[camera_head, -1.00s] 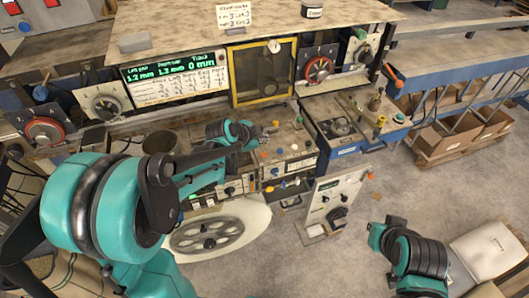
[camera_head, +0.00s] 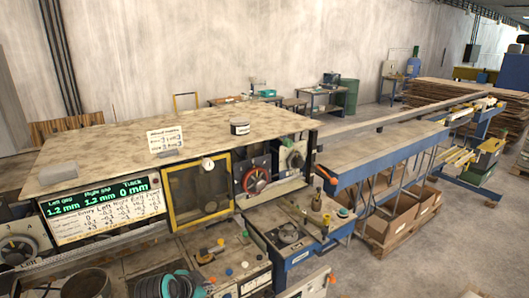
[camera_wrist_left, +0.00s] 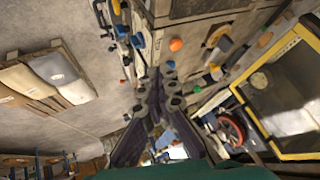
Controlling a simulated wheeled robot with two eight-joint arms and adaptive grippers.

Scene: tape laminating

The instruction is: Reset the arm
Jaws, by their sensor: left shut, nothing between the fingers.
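My left gripper (camera_wrist_left: 158,92) shows in the left wrist view, its dark fingers together with nothing held. In the head view, my left arm's teal and dark ringed wrist (camera_head: 172,286) shows at the bottom edge, low in front of the machine; most of the arm is out of frame. My right gripper is not in view.
The laminating machine has a green-lit display (camera_head: 100,200), a yellow-framed window (camera_head: 198,192) and a red handwheel (camera_head: 256,180). A blue-sided bench (camera_head: 300,246) stands beside it. Cardboard boxes (camera_head: 392,222) sit on a pallet at right; open floor lies beyond.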

